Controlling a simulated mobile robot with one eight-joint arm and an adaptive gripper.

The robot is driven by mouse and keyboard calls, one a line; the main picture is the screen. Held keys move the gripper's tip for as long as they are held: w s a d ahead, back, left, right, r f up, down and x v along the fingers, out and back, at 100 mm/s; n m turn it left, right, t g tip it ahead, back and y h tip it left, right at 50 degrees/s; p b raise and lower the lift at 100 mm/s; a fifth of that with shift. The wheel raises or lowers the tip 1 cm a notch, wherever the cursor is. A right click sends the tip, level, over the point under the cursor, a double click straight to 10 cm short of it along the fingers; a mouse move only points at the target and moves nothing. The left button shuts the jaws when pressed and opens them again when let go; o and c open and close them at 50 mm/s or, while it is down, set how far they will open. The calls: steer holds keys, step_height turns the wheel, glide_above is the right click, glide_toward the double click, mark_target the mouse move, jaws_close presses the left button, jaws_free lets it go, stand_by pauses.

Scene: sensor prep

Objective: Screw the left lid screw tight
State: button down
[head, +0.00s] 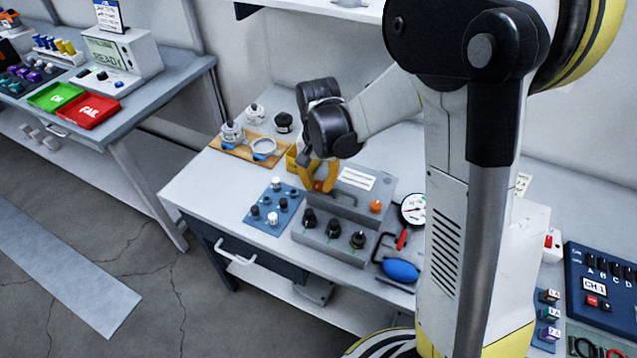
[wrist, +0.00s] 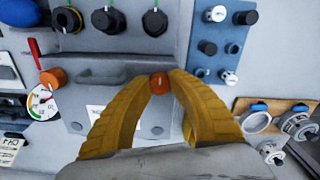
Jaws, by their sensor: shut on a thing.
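The grey case (head: 345,228) stands on the table with its grey lid (head: 352,203) on top, which bears a white label and a dark handle. My gripper (head: 318,184) reaches down to the left end of the lid. Its yellow fingers are shut on the orange left lid screw (wrist: 159,83), which shows between the fingertips in the wrist view. The other orange lid screw (head: 376,206) is at the lid's right end; it also shows in the wrist view (wrist: 53,77). How deep the gripped screw sits cannot be told.
A blue board (head: 262,222) with several small fittings lies left of the case. A wooden tray (head: 232,149) with metal parts is behind it. Several dark knobs (head: 333,229) line the case front. A gauge (head: 413,210) and blue bulb (head: 401,270) lie to the right.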

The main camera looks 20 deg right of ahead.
mark_target(318, 185)
stand_by(0.3)
steer(key=c, duration=1.5)
jaws_free()
steer(key=shift+s, duration=0.1)
steer(key=shift+o, duration=0.2)
step_height(318, 185, up, 12)
